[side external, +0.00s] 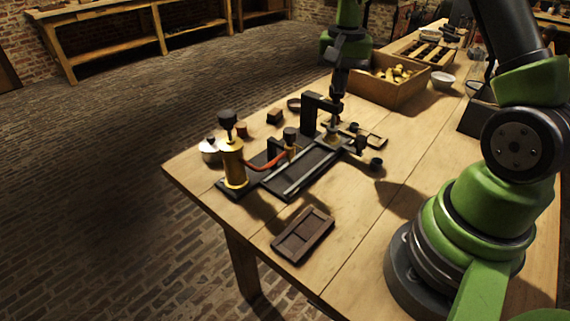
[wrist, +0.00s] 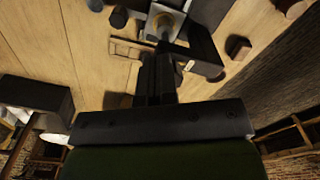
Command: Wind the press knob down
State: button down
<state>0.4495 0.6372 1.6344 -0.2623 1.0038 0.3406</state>
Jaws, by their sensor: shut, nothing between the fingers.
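The press is a black arched frame (side external: 312,105) at the far end of a dark base plate (side external: 300,170) on the bench. My gripper (side external: 336,106) points down beside the frame's top arm, close to the press. Its fingers are shut and empty. In the wrist view my gripper (wrist: 157,62) reaches toward a round metal and brownish part (wrist: 165,22) on a pale plate, probably the press knob or its seat. The knob itself is mostly hidden behind my fingers, and I cannot tell whether they touch it.
A brass cylinder (side external: 233,164) with a dark knob stands at the plate's near end. A dark tray (side external: 303,235) lies in front. A wooden box (side external: 390,90) with yellow pieces stands behind. Small dark blocks and jars surround the fixture. Bench space right of the tray is clear.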

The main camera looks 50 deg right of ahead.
jog(key=shift+w+a+f, duration=0.2)
jog(key=shift+w+f, duration=0.15)
jog(key=shift+f, duration=0.25)
dwell(0.4)
jog(key=shift+s+a, duration=0.1)
dwell(0.3)
notch_tip(320, 180, up, 6)
jog(key=shift+a+r, duration=0.15)
jog(key=shift+a, duration=0.05)
dwell(0.4)
